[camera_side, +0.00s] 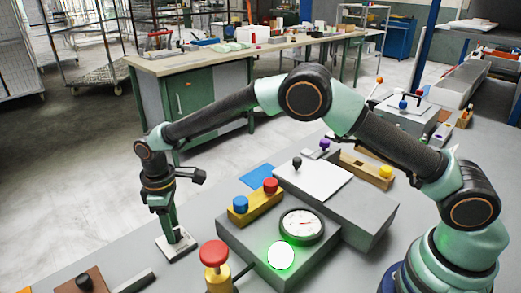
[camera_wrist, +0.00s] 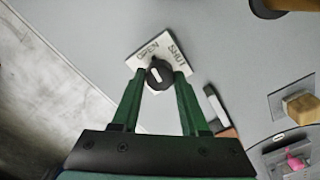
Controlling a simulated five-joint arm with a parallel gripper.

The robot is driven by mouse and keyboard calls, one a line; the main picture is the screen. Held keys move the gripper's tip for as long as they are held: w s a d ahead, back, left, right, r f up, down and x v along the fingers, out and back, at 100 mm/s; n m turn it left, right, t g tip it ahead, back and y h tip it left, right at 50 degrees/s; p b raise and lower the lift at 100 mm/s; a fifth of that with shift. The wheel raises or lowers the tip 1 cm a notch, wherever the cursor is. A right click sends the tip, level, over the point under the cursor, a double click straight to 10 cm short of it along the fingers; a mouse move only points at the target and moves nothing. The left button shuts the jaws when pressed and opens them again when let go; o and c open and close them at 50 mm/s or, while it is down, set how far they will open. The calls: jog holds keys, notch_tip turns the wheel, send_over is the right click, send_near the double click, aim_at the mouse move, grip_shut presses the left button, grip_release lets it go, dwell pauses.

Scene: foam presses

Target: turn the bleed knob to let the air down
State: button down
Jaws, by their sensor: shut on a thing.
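The bleed knob (camera_wrist: 158,82) is round and black with a white pointer mark, on a white plate (camera_wrist: 186,66) lettered OPEN and SHUT. The pointer tilts slightly toward the OPEN side. My gripper (camera_wrist: 159,75) is shut on the knob, one green finger on each side. In the side view my gripper (camera_side: 176,232) reaches straight down to the white plate (camera_side: 165,247) at the bench's left, and the fingers mostly hide the knob. A round dial gauge (camera_side: 301,225) sits on the grey block; its reading is too small to tell.
A white-lit lamp with a green glow (camera_side: 281,255) is beside the gauge. A yellow block (camera_side: 262,205) carries blue and red buttons. A red-topped yellow post (camera_side: 215,256) stands in front. A dark bar (camera_side: 134,281) lies at front left.

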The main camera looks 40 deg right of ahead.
jog(key=shift+r+n, duration=0.1)
jog(key=shift+n, duration=0.4)
dwell(0.3)
jog(key=shift+c, duration=2.1)
grip_release()
notch_tip(320, 180, up, 12)
